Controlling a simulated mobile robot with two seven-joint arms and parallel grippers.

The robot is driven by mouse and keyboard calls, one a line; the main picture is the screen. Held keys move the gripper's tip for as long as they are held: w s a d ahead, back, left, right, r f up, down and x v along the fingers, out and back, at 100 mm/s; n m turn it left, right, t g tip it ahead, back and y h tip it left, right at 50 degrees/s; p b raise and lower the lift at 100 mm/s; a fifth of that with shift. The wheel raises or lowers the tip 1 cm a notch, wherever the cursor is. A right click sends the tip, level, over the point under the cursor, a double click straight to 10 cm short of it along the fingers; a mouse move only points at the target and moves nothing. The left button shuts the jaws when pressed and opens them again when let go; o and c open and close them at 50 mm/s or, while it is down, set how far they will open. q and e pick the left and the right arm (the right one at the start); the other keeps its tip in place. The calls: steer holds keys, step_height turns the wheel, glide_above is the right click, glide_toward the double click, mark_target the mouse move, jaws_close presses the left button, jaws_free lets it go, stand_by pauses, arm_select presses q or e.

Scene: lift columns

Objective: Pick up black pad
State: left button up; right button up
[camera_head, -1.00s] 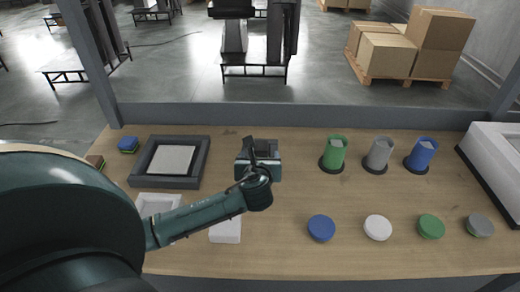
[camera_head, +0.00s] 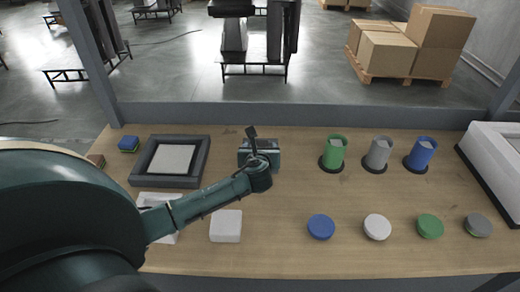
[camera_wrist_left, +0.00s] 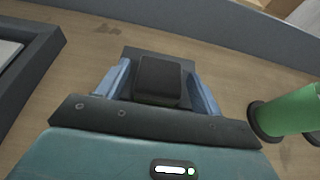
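My left gripper (camera_head: 259,155) is over the middle of the wooden table, between the grey-framed tray and the green cup. In the left wrist view its two bluish fingers (camera_wrist_left: 158,80) stand apart. A black block-like pad (camera_wrist_left: 158,78) lies between them, with a flat dark grey piece behind and around it. Gaps show between the black block and both fingers; I cannot tell whether the fingers touch the grey piece. In the head view the gripper hides the pad. My right gripper is not in view.
A grey-framed tray (camera_head: 141,173) lies left of the gripper. Green (camera_head: 335,150), grey (camera_head: 379,153) and blue (camera_head: 424,153) cups stand to the right on dark bases. A white square piece (camera_head: 226,226) lies near the front.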

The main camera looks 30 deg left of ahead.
arm_select(q)
steer(key=c, duration=1.1)
steer(key=shift+o, duration=0.2)
steer(key=shift+r, duration=0.1)
